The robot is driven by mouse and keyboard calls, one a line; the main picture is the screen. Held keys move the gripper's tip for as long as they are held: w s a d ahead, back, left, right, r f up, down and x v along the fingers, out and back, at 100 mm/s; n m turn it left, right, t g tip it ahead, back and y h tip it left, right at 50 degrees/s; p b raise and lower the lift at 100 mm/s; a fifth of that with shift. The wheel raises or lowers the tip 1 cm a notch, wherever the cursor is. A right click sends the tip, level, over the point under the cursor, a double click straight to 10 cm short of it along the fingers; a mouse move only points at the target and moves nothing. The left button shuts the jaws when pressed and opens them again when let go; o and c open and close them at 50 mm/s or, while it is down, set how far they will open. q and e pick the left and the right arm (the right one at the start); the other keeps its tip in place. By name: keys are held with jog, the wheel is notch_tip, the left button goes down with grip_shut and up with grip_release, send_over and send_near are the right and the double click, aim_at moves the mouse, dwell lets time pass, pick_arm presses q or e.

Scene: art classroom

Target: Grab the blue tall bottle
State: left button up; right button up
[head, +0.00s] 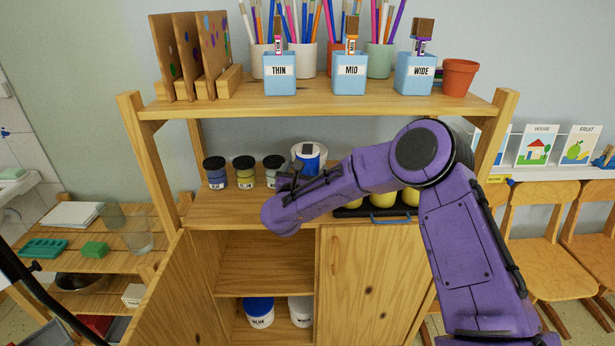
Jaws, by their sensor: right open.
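A white container with a blue band (311,160) stands on the middle shelf of the wooden cabinet, behind my right gripper. It may be the blue tall bottle, but its lower part is hidden by my arm. My right gripper (289,177) is open, with its dark fingers in front of the shelf, near the left side of this container. Whether they touch it cannot be told. A short tub with a blue lid marked BLUE (260,315) stands low in the open cupboard. My left gripper is not in view.
Several small dark-lidded jars (245,174) stand left of the container. Yellow items sit in a dark tray (388,211) on the right, partly behind my arm. An open cupboard door (180,295) juts forward below. Blue brush boxes (280,82) stand on the top shelf.

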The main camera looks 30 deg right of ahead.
jog(key=x, duration=0.1)
jog(key=p+x, duration=0.1)
jog(key=x, duration=0.1)
jog(key=p+x, duration=0.1)
jog(key=x, duration=0.1)
jog(key=shift+r, duration=0.3)
jog(key=shift+w+d+f, duration=0.1)
jog(key=shift+w+d, duration=0.05)
grip_shut()
